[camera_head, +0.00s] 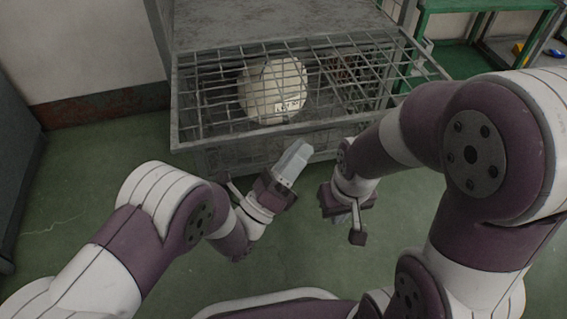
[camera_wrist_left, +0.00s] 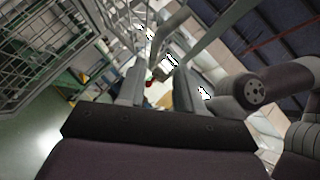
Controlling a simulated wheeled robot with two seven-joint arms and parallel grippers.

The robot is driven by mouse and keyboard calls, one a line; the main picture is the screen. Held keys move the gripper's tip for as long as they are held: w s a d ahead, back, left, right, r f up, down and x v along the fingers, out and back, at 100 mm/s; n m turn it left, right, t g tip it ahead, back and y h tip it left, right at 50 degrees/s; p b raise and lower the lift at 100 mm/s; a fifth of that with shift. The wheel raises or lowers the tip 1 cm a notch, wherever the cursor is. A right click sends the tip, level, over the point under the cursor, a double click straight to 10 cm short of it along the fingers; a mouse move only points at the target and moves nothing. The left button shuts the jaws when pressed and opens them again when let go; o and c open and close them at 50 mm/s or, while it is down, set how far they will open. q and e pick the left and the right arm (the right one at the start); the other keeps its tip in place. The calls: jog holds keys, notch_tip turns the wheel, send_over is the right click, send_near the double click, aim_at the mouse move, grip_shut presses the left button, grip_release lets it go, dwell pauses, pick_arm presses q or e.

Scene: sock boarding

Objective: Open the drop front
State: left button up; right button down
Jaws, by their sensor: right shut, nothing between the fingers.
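The drop front (camera_head: 215,125) is a grey wire mesh panel on the metal cage. In the head view it lies in front of a round white bundle (camera_head: 285,75) with a label; I cannot tell its exact tilt or whether it is latched. My left gripper (camera_head: 297,156) is just below and in front of the cage, apart from the mesh. In the left wrist view its two fingers (camera_wrist_left: 158,88) stand apart with nothing between them. My right gripper (camera_head: 342,217) hangs lower, pointing down in front of the cage, shut and empty.
The cage has a solid grey top (camera_head: 270,22). A brown mesh-like item (camera_head: 352,68) lies beside the bundle. A green bench (camera_head: 480,5) stands behind at right, and a grey cabinet (camera_head: 15,150) at left. The green floor (camera_head: 95,185) is clear at left.

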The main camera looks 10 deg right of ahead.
pick_arm(q)
jog(key=b+v, duration=0.1)
jog(key=v, duration=0.4)
jog(key=shift+s+a+f, duration=0.15)
jog(key=shift+a+f, duration=0.05)
jog(key=shift+f, duration=0.05)
